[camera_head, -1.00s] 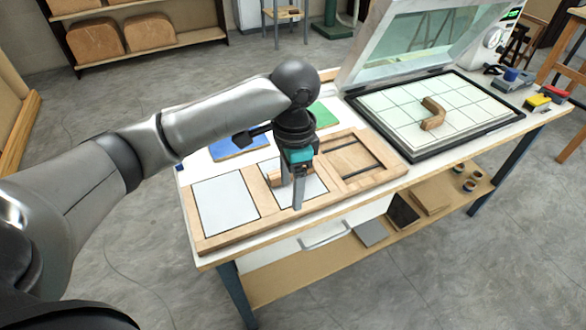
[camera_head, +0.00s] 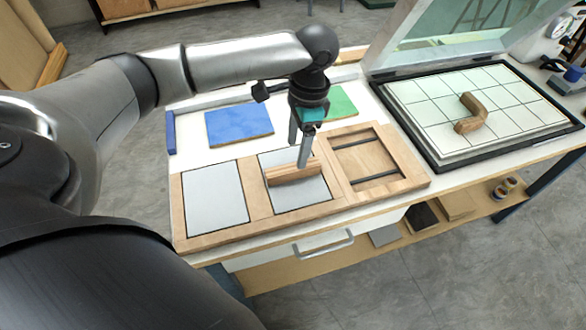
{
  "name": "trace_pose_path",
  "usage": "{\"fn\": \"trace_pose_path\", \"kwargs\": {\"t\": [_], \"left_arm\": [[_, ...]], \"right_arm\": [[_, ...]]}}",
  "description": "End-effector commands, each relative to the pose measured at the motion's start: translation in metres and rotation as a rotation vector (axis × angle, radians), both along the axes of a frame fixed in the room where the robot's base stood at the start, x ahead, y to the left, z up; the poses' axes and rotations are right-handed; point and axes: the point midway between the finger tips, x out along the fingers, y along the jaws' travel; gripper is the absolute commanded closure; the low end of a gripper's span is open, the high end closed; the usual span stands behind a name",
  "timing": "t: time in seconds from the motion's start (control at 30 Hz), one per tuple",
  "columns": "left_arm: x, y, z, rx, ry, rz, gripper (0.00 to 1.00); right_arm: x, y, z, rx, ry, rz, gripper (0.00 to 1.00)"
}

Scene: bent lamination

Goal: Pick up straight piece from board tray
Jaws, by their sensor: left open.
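The straight wooden piece (camera_head: 294,175) lies on the grey panel in the middle compartment of the wooden board tray (camera_head: 258,196). My left gripper (camera_head: 299,154) points down over the far side of that compartment. It is open, with nothing between its two fingers. The fingertips show just above and behind the piece in the picture, and the nearer one overlaps the piece's upper edge. I cannot tell whether it touches. My right gripper is not in view.
A curved wooden piece (camera_head: 470,112) lies on the gridded press bed (camera_head: 510,119) at the right, under a raised lid. The tray's left compartment holds a grey panel (camera_head: 214,195). Blue (camera_head: 239,125) and green (camera_head: 341,102) boards lie behind the tray.

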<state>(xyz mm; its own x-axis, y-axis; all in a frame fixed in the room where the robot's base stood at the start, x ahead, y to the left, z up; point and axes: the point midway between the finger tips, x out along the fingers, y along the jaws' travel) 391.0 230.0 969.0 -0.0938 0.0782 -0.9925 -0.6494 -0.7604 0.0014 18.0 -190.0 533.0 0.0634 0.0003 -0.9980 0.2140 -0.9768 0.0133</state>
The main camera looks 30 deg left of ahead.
Motion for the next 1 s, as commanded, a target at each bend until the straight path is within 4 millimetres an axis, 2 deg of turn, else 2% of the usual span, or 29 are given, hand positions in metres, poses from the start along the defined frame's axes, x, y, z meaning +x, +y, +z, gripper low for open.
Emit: {"fn": "trace_pose_path", "kwargs": {"t": [0.1, 0.23, 0.5, 0.8, 1.0], "left_arm": [[0.0, 0.001, -0.009, 0.0, -0.001, 0.001, 0.3], [-0.001, 0.003, -0.019, 0.002, 0.0, 0.002, 0.3], [-0.004, 0.008, -0.057, 0.001, 0.001, 0.0, 0.3], [-0.004, 0.008, -0.061, 0.001, -0.002, -0.001, 0.3], [-0.004, 0.008, -0.06, 0.001, -0.002, -0.001, 0.51]], "right_arm": [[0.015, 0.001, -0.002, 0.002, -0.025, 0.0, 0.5], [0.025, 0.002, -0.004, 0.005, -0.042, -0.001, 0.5], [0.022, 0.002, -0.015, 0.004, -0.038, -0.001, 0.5], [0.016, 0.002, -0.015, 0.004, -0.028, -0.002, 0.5], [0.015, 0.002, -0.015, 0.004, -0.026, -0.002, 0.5]]}}
